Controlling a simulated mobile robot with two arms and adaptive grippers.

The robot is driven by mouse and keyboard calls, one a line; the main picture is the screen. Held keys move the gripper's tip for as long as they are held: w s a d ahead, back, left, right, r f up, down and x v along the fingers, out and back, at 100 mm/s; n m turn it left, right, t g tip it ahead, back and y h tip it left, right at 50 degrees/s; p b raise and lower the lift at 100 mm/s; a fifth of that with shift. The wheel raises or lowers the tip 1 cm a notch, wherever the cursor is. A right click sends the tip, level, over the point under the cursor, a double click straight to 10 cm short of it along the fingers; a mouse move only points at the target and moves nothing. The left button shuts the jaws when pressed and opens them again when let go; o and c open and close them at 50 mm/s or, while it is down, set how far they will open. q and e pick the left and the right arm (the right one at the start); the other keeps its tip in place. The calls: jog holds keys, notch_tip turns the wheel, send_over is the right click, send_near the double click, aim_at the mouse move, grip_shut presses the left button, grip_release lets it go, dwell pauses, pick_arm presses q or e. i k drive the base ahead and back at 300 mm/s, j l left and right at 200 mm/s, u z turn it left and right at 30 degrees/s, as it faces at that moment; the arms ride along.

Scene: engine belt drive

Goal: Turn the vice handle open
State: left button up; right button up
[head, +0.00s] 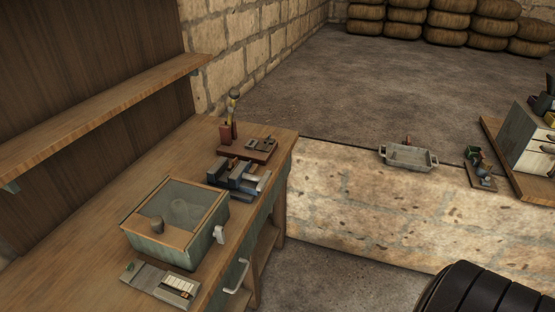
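The vice (236,174), a blue-grey block-shaped tool, sits near the right edge of the wooden workbench (186,154), towards its far end. A pale bar at its right side may be its handle, but it is too small to be sure. I cannot tell how far apart the jaws are. Neither of my grippers is in view.
A lidded glass-topped box (139,241) stands nearer on the bench, with a small tray (177,285) before it. Behind the vice is a wooden board (239,153) with small items. A metal tray (408,157) rests on the stone ledge (360,215). A shelf (100,108) overhangs the left.

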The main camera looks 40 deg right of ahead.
aim_at(262, 182)
jog(key=z, duration=1.1)
